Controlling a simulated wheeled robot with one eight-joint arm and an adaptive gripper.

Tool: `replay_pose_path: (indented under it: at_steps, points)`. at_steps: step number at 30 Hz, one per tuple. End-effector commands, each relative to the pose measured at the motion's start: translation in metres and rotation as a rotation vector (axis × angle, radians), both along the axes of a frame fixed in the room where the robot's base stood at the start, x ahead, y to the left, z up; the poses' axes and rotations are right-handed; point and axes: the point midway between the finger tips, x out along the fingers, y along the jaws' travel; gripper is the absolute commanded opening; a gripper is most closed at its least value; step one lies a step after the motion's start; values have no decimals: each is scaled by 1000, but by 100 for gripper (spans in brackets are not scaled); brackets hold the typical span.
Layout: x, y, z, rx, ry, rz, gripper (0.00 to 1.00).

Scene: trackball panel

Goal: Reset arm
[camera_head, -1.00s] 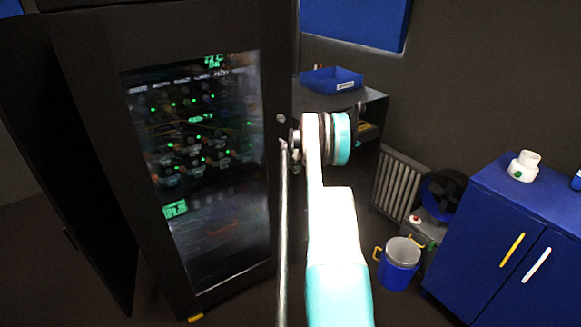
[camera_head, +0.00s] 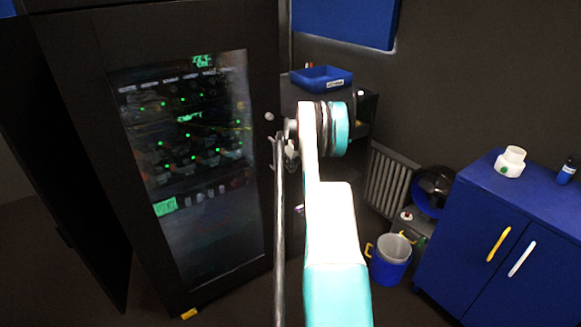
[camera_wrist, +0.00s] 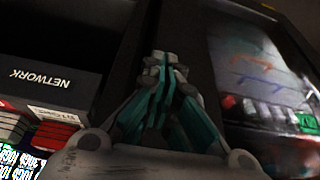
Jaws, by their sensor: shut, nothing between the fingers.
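My gripper (camera_wrist: 165,62) shows in the middle of the wrist view. Its teal and grey fingers are together at the tips, with nothing between them. In the head view my white and teal arm rises from the bottom centre, in front of the right edge of a black cabinet (camera_head: 265,70). The gripper is mostly hidden behind the arm there; only small grey parts show beside the wrist.
The cabinet's glass door (camera_head: 190,215) has green lights behind it. A blue tray (camera_head: 322,78) sits on a dark shelf behind my arm. A blue bucket (camera_head: 390,268) and a blue cupboard (camera_head: 460,255) stand at right. A box marked NETWORK (camera_wrist: 50,80) shows in the wrist view.

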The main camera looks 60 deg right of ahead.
Motion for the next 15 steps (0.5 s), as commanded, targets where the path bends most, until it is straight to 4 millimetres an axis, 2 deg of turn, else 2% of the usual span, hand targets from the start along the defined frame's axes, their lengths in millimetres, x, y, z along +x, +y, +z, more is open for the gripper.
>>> replay_pose_path:
  at_steps: [1,9,15]
  points:
    - [-2,3,13,1,0,1,0]
    - [-21,9,57,1,2,-1,0]
    - [-29,12,75,1,3,0,0]
